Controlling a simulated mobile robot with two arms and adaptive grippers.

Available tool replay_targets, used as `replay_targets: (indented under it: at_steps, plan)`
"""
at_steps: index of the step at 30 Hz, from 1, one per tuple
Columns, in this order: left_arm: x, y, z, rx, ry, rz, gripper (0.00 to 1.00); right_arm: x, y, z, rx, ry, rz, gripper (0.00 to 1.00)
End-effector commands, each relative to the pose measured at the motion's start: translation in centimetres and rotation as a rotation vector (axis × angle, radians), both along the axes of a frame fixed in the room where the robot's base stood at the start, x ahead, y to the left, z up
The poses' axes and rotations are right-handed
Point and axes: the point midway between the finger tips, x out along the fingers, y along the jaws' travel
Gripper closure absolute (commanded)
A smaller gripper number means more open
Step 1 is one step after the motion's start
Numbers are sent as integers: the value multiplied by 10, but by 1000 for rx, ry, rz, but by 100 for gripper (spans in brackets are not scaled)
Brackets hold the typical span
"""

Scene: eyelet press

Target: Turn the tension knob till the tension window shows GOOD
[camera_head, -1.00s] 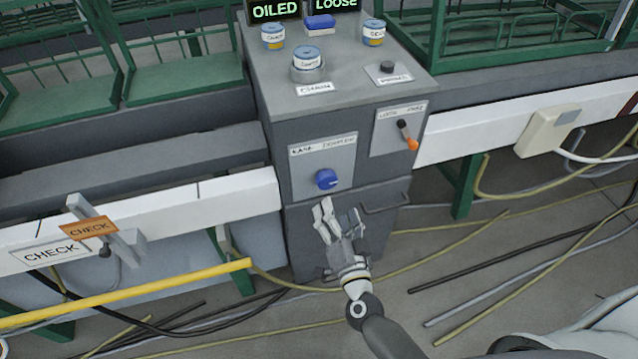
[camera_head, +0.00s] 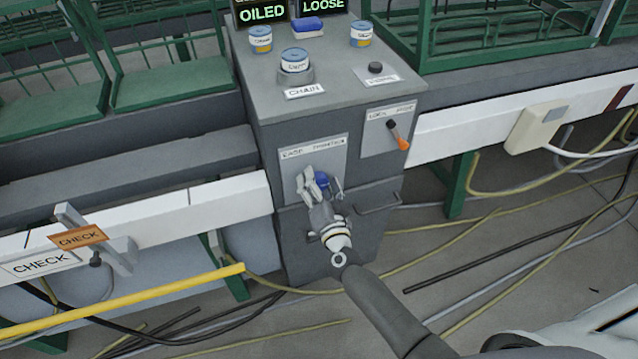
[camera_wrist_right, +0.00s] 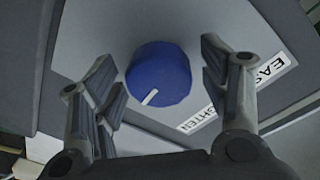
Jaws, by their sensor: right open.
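The blue tension knob (camera_head: 322,180) sits on a light plate on the front of the grey cabinet, under a label that seems to read EASE and TIGHTEN. In the right wrist view the knob (camera_wrist_right: 158,74) has a white pointer mark towards its lower left edge. My right gripper (camera_head: 322,187) is open, with its fingers on either side of the knob; the wrist view shows gaps between the fingers (camera_wrist_right: 165,85) and the knob. The tension window (camera_head: 323,5) at the top edge reads LOOSE. My left gripper is not in view.
Another window (camera_head: 262,12) reads OILED. An orange-tipped lever (camera_head: 398,136) is right of the knob, and a drawer handle (camera_head: 378,203) is below right. Blue-lidded tins (camera_head: 295,62) stand on the cabinet top. A yellow bar (camera_head: 130,295) and cables lie to the left and on the floor.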

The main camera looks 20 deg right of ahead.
Motion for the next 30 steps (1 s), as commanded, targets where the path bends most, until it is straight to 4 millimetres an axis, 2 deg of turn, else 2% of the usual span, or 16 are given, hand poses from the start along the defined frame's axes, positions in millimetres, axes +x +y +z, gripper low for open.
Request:
replay_targets:
  at_steps: [2,12,13,22,30]
  plan:
    - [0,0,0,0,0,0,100,0,0,0,0,0,0,31]
    - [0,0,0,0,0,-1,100,0,0,0,0,0,0,75]
    - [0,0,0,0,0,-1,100,0,0,0,0,0,0,77]
    - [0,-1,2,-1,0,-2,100,0,0,1,48,2,-1,77]
    - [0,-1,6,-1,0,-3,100,0,0,1,221,8,-2,77]
